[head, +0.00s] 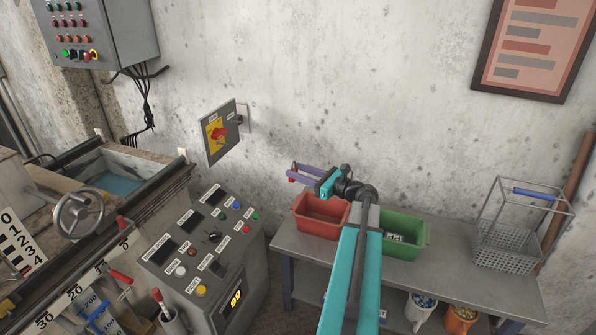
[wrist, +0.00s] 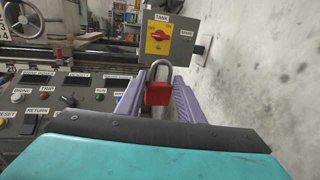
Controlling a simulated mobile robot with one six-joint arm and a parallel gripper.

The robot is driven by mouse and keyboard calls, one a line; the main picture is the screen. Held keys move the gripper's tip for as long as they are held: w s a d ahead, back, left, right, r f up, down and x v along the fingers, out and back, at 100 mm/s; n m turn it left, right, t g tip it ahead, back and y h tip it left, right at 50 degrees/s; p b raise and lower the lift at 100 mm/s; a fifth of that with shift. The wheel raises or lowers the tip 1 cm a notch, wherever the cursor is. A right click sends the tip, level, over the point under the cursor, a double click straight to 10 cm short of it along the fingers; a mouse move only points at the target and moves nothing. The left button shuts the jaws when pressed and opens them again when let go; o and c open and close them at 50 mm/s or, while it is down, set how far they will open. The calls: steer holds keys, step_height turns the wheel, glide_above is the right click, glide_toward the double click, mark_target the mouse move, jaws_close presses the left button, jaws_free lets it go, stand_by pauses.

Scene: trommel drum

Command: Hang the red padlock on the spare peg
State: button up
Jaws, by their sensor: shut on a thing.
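The red padlock (wrist: 158,93) is held between the purple fingers of my gripper (wrist: 166,90), with its grey shackle up. In the head view my gripper (head: 301,173) is above the shelf, near the wall, and a bit of the red padlock (head: 291,179) shows at its tips. The grey switch box (head: 222,133) is on the wall to the left, apart from my gripper. It carries a yellow panel with a red switch marked TANK. The SPARE label (wrist: 186,38) is on its right part. A dark peg (head: 238,119) shows there in the head view; in the wrist view the peg is not clear.
Below my gripper, a red bin (head: 318,232) and a green bin (head: 415,242) stand on the grey bench (head: 455,278), with a wire basket (head: 505,258) at its right. A control console (head: 190,265) stands below the switch box. The wall between gripper and box is clear.

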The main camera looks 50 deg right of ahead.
steer(key=shift+s+d+p, duration=0.25)
steer(key=shift+s, duration=0.45)
steer(key=shift+s+d+p, duration=0.2)
steer(key=shift+s+d, duration=0.05)
steer(key=shift+s, duration=0.4)
stand_by(0.5)
steer(key=shift+s+d+p, duration=0.35)
steer(key=shift+s, duration=0.55)
steer(key=shift+s+d+p, duration=0.3)
steer(key=shift+s+p, duration=0.1)
steer(key=shift+s, duration=0.5)
steer(key=shift+s+d+p, duration=0.35)
steer(key=shift+s, duration=0.55)
steer(key=shift+w, duration=0.1)
steer(key=w+a+r+n+g+y, duration=0.1)
steer(key=w+a+r+n+y, duration=0.1)
steer(key=w+a, duration=0.5)
steer(key=w+a+r+n+g+y, duration=0.15)
steer(key=w+a, duration=0.25)
steer(key=a, duration=0.7)
steer(key=w+a+r+n+y, duration=0.1)
steer(key=w+a+y, duration=0.3)
steer(key=a, duration=0.5)
steer(key=w+a+r+n+g+y, duration=0.1)
steer(key=a+r+n+g+y, duration=0.1)
steer(key=a, duration=1.1)
steer(key=w+a+r+n+g+y, duration=0.2)
steer(key=a, duration=1.2)
steer(key=shift+w+g, duration=0.2)
steer(key=shift+g, duration=0.15)
